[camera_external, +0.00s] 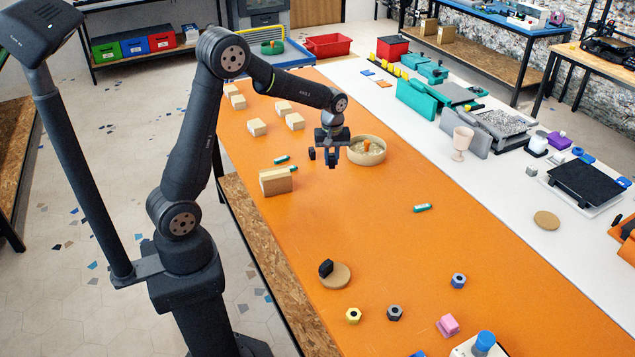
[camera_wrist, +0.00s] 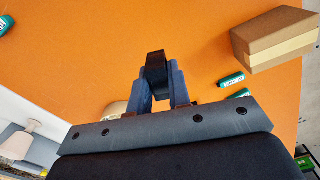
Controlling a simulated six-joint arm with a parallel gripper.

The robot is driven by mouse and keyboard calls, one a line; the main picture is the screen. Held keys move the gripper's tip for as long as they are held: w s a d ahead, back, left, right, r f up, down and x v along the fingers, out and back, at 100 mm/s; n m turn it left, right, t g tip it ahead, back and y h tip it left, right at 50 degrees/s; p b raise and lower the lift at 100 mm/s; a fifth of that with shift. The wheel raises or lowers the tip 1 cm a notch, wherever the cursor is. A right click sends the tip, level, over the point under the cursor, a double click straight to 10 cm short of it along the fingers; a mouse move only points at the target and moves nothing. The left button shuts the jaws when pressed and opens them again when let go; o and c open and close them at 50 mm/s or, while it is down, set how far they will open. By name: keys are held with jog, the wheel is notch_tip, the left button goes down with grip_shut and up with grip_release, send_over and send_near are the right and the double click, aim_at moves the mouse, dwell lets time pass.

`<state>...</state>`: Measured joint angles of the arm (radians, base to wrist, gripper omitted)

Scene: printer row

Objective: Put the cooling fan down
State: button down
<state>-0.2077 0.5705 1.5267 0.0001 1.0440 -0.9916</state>
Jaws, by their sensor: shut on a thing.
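My gripper (camera_external: 330,158) hangs over the orange table, just left of the round tan bowl (camera_external: 366,150). In the wrist view its blue fingers (camera_wrist: 159,88) are shut on a small black piece, which I take to be the cooling fan (camera_wrist: 155,66). The piece sticks out past the fingertips, with plain orange surface behind it. In the outside view it is too small and dark to tell from the fingers. It appears held above the table, but the exact gap cannot be told.
Several wooden blocks (camera_external: 257,127) are farther back. A round tan disc (camera_external: 341,279) with a black block (camera_external: 326,267) lies in front. The middle of the orange table (camera_external: 365,215) is clear.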

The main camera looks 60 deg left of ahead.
jog(key=s+d+m, duration=0.3)
jog(key=d, duration=0.9)
jog(key=s+d+m, duration=0.3)
jog(key=d, duration=0.9)
jog(key=s+d+m, duration=0.8)
jog(key=s+d, duration=0.8)
jog(key=s, duration=0.2)
send_over(344, 274)
notch_tip(344, 274, down, 6)
jog(key=shift+s, duration=0.15)
jog(key=shift+f, duration=2)
jog(key=shift+f, duration=0.2)
jog(key=c, duration=1.3)
grip_release()
jog(key=shift+c, duration=0.2)
